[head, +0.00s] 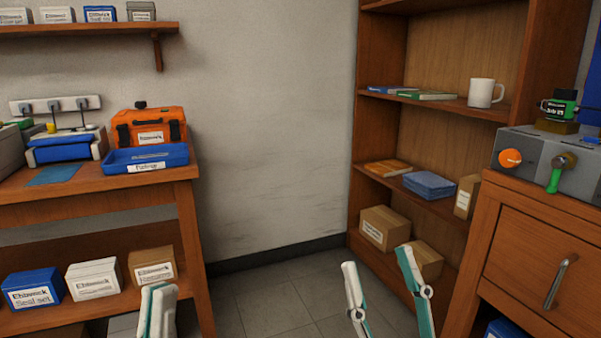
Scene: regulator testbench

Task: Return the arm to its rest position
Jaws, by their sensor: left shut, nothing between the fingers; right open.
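My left gripper (157,308) is at the bottom edge of the head view, left of centre, in front of the workbench's lower shelf. Its white and teal fingers are together, with nothing between them. My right gripper (377,262) is at the bottom, right of centre, in front of the bookcase's lower part. Its two fingers stand apart, and the space between them is empty. The arms behind both grippers are out of view.
A wooden workbench (120,188) at left holds a blue tray (117,160) and an orange case (150,127). A bookcase (353,178) stands at back right. A drawer cabinet (530,265) at right carries a grey testbench unit (535,155). Floor (272,305) is clear between them.

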